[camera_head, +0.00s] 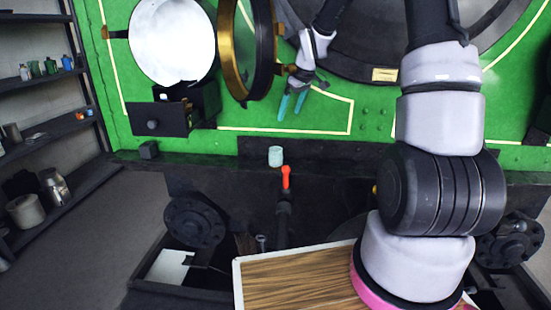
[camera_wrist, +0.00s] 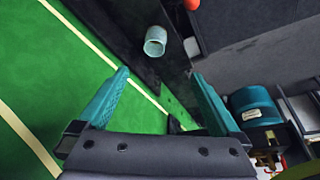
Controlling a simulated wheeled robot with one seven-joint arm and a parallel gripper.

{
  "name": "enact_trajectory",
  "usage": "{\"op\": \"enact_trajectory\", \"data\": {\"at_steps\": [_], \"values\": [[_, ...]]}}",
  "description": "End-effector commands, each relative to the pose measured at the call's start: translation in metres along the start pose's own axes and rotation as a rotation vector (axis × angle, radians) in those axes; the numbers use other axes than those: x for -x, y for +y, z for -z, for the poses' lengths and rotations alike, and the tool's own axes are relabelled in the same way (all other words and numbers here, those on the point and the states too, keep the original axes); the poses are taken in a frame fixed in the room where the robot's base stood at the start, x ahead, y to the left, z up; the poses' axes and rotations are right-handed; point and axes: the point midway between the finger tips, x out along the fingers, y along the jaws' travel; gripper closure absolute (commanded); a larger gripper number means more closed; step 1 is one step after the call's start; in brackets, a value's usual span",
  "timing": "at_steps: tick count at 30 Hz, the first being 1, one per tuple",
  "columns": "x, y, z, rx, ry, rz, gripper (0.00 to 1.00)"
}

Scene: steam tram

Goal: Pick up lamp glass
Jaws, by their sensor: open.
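The lamp glass looks to be the small pale teal cylinder (camera_head: 275,156) standing on the dark ledge of the green tram front. In the wrist view the same cylinder (camera_wrist: 155,41) shows its open end, beyond the fingertips and roughly between them. My gripper (camera_head: 291,111) has teal fingers pointing down in front of the green panel, above and slightly right of the cylinder in the head view. In the wrist view my gripper (camera_wrist: 160,76) is open, with nothing between its fingers. The cylinder is apart from the fingers.
A red-handled valve (camera_head: 286,178) stands just right of the cylinder. Above left are a round lamp with its brass-rimmed door (camera_head: 244,50) swung open and an open dark drawer (camera_head: 163,118). A wooden-topped surface (camera_head: 300,283) is at the front. Shelves (camera_head: 45,140) stand left.

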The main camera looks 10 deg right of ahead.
Motion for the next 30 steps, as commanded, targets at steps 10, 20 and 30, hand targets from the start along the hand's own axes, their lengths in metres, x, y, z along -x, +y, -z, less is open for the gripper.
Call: {"op": "enact_trajectory", "data": {"at_steps": [10,20,30], "values": [[-0.097,0.021,0.010,0.157,0.030,0.094,0.00],[-0.146,0.016,0.011,0.168,0.032,0.100,0.00],[-0.181,0.015,0.011,0.167,0.031,0.100,0.00]]}}
